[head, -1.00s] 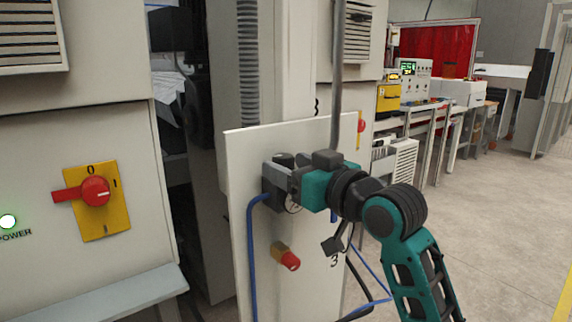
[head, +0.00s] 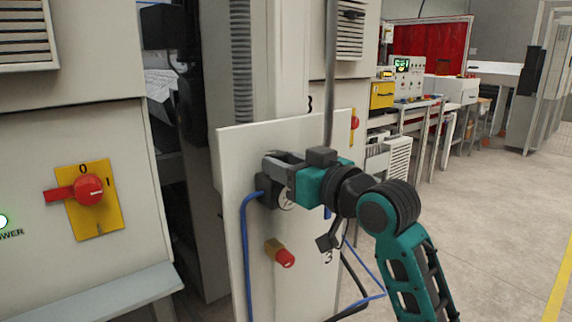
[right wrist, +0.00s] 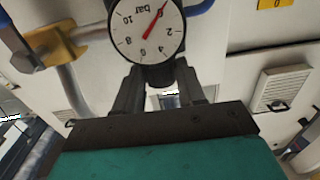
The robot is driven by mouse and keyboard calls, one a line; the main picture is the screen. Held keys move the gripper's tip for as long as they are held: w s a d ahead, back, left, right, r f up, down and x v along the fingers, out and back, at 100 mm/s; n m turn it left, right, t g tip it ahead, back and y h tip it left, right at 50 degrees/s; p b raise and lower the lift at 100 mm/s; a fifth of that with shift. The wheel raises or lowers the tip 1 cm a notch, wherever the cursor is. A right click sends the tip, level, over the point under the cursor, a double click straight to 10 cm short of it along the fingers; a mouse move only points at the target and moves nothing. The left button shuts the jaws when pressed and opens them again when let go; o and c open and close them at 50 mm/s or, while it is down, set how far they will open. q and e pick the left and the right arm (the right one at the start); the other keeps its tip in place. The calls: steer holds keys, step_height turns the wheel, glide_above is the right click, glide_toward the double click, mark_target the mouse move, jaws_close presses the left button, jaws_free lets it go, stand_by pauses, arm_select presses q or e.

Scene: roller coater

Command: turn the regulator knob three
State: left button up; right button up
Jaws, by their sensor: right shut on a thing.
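The regulator (head: 268,192) is a dark block with a round gauge (head: 287,200), mounted on the upper part of a pale panel. My right gripper (head: 270,163) is at the top of the regulator, shut on its knob, which its fingers mostly hide in the head view. In the right wrist view the dark knob (right wrist: 158,75) sits between the two fingers, just below the white bar gauge (right wrist: 148,28) with its red needle. My left gripper is not in view.
A blue hose (head: 245,240) runs down from the regulator. A red-tipped yellow valve (head: 280,253) sticks out below it. A red rotary switch on a yellow plate (head: 89,190) is on the cabinet at left. Open floor (head: 500,230) lies to the right.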

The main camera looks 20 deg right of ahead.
steer(key=shift+d+y, duration=0.1)
steer(key=shift+y, duration=0.2)
steer(key=shift+w+d+n+g+y+b, duration=0.1)
steer(key=shift+n+g+y+b, duration=0.15)
steer(key=shift+n+y, duration=0.25)
steer(key=shift+w+d+n+g+y+b, duration=0.1)
steer(key=shift+n+g+y+b, duration=0.05)
steer(key=shift+n+g+y, duration=0.3)
steer(key=shift+d+f+n+g+y+b, duration=0.15)
steer(key=shift+n+g+y+b, duration=0.55)
steer(key=shift+y, duration=0.35)
steer(key=n+g+y+b, duration=0.3)
steer(key=shift+w+d, duration=0.15)
steer(key=shift+w, duration=0.15)
steer(key=shift+w+d+n+g+y+b, duration=0.1)
steer(key=shift+w+n+g+y+b, duration=0.05)
steer(key=shift+n+g+y+b, duration=0.7)
steer(key=shift+w+r+n+g+y, duration=0.1)
steer(key=shift+r+n+g+y, duration=0.15)
steer(key=shift+n+g, duration=0.65)
steer(key=shift+w+n+g+y, duration=0.1)
steer(key=shift+n+g+y, duration=0.3)
steer(key=shift+g, duration=0.95)
